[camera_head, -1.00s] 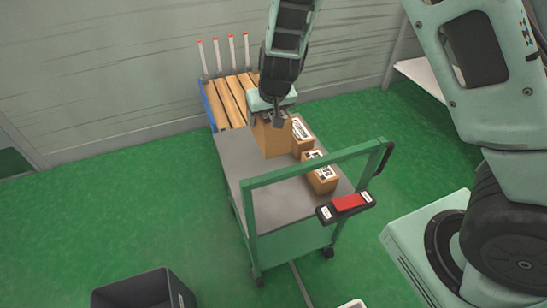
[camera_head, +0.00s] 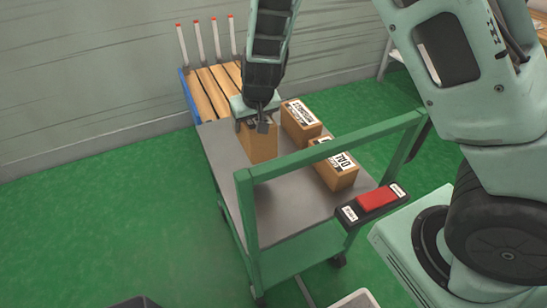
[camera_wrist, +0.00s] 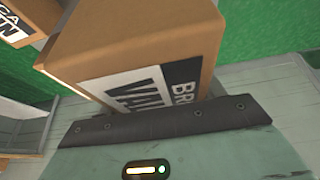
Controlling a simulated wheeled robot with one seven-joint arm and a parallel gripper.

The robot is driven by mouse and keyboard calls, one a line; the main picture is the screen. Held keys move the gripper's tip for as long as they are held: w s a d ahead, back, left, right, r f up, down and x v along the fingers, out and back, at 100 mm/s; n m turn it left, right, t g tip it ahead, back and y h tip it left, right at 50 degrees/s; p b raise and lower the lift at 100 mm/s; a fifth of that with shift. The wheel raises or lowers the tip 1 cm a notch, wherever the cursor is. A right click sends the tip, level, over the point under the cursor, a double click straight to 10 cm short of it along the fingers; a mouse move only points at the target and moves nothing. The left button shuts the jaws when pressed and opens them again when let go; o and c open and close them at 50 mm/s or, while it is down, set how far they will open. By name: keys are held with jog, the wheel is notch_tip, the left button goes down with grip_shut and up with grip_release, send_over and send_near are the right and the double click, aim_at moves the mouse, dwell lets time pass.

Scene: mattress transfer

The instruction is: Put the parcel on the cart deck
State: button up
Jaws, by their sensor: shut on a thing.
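The cart has a grey deck (camera_head: 225,150) and a green push handle frame (camera_head: 330,145). My gripper (camera_head: 257,118) is shut on a brown cardboard parcel (camera_head: 258,143), held upright over the deck toward its far end. The wrist view shows the held parcel (camera_wrist: 140,45) close up, with a black-and-white label partly hidden by the gripper. I cannot tell whether the parcel's underside touches the deck. Two other labelled brown boxes, one farther (camera_head: 300,124) and one nearer (camera_head: 335,172), stand on the deck to the right of the held parcel.
A wooden-slatted pallet (camera_head: 212,92) with white red-tipped posts (camera_head: 199,42) adjoins the cart's far end, by the wall. A red-topped control box (camera_head: 375,199) is on the cart's handle side. Green floor at left is clear. A dark bin (camera_head: 135,302) shows at the bottom edge.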

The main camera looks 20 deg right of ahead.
aim_at(253, 128)
jog(key=shift+w+f, duration=0.2)
jog(key=shift+f, duration=0.35)
notch_tip(253, 128, down, 10)
jog(key=b, duration=0.3)
jog(key=shift+r, duration=0.25)
jog(key=o, duration=1.5)
jog(key=p+v, duration=0.3)
jog(key=v, duration=0.9)
